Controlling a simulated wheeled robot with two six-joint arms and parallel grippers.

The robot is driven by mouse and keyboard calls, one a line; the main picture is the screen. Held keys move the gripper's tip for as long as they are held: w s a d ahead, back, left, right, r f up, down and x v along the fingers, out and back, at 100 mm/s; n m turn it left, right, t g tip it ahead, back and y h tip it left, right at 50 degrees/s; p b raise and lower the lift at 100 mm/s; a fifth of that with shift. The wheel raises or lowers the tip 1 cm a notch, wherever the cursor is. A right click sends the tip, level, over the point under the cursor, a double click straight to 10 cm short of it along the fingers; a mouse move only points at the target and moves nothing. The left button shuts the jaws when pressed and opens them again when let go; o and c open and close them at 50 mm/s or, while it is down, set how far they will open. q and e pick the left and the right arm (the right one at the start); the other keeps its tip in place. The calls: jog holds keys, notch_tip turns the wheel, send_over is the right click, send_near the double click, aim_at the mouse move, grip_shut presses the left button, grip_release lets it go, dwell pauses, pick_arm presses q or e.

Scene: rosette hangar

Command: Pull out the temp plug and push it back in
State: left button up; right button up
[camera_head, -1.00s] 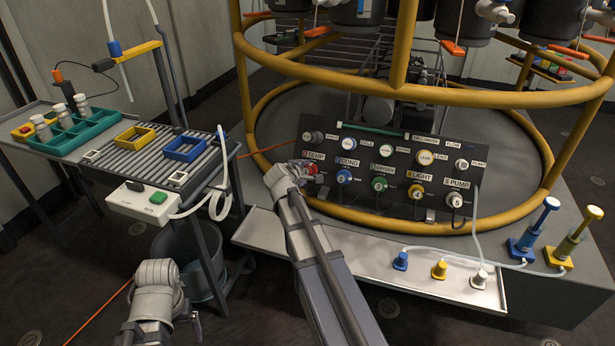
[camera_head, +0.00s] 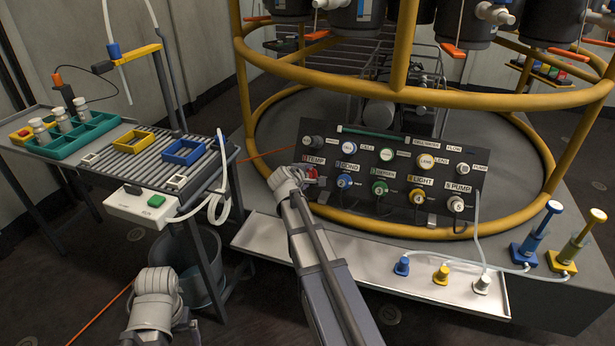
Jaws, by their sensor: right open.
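The black plug panel (camera_head: 400,215) stands tilted on the rosette's base, with a row of labelled, coloured plugs. The temp plug (camera_head: 312,173), red, sits at the panel's lower left under the TEMP label. My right gripper (camera_head: 304,176) is at that plug, open, and its wrist hides part of the plug. I cannot tell whether the fingers touch it. My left gripper (camera_head: 190,326) is low at the bottom left, away from the panel, mostly hidden behind its own wrist, so its jaws cannot be read.
The blue COND plug (camera_head: 344,181) is just right of the temp plug. A metal tray (camera_head: 330,245) with blue, yellow and white plugs lies in front of the panel. A side table (camera_head: 60,171) with a teal rack and a grey bucket (camera_head: 205,285) stand at left.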

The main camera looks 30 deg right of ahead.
jog(key=shift+c, duration=0.3)
grip_shut()
dwell(0.4)
jog(key=shift+s+a+r, duration=0.1)
dwell(1.0)
jog(key=shift+p+v, duration=1.6)
jog(key=shift+v, duration=1.25)
